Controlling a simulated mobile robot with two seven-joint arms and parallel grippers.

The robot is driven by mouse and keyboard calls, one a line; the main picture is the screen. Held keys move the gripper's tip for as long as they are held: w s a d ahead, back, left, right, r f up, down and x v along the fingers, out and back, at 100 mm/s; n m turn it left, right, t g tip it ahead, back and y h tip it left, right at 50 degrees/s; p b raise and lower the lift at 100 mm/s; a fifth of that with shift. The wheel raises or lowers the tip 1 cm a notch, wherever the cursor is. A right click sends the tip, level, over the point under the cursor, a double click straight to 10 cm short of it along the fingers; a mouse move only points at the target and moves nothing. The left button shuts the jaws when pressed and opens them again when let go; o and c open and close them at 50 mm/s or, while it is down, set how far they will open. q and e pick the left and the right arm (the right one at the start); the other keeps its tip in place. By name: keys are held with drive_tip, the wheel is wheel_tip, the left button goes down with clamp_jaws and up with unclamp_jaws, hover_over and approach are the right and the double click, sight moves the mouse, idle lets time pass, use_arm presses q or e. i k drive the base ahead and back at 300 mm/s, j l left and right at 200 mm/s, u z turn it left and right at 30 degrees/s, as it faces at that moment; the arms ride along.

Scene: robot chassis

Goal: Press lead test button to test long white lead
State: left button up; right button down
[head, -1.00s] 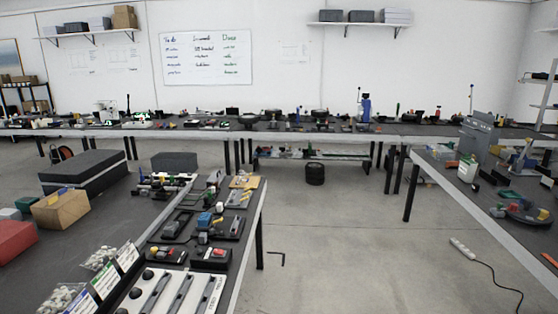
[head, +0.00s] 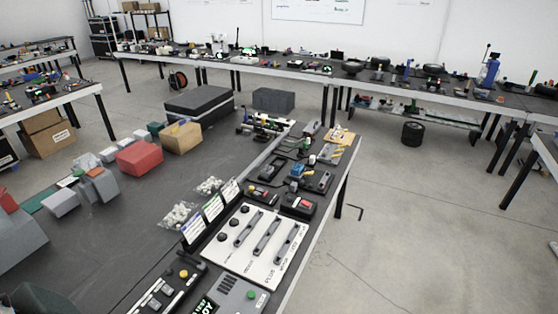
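A grey tester box (head: 232,296) is at the bottom edge of the head view, partly cut off. It has a round green button (head: 251,294) and a dark display with bright text ending in "DY". Beside it on the left is a black unit (head: 168,283) with a yellow button (head: 183,274). A white panel (head: 284,256) with black knobs and long dark slotted parts lies just beyond. A black box with a red button (head: 303,203) sits farther back. I cannot tell which button is the lead test button. I cannot make out a long white lead. Neither gripper is in view.
The dark bench (head: 130,240) has a free stretch at its left front. Label cards (head: 213,207), bags of white parts (head: 177,214), a red box (head: 139,158) and a cardboard box (head: 182,137) stand on it. Open floor (head: 400,230) lies right of the bench.

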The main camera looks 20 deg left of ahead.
sight(251, 295)
drive_tip(key=u, duration=1.15)
drive_tip(key=i+z, duration=0.1)
drive_tip(key=z, duration=0.2)
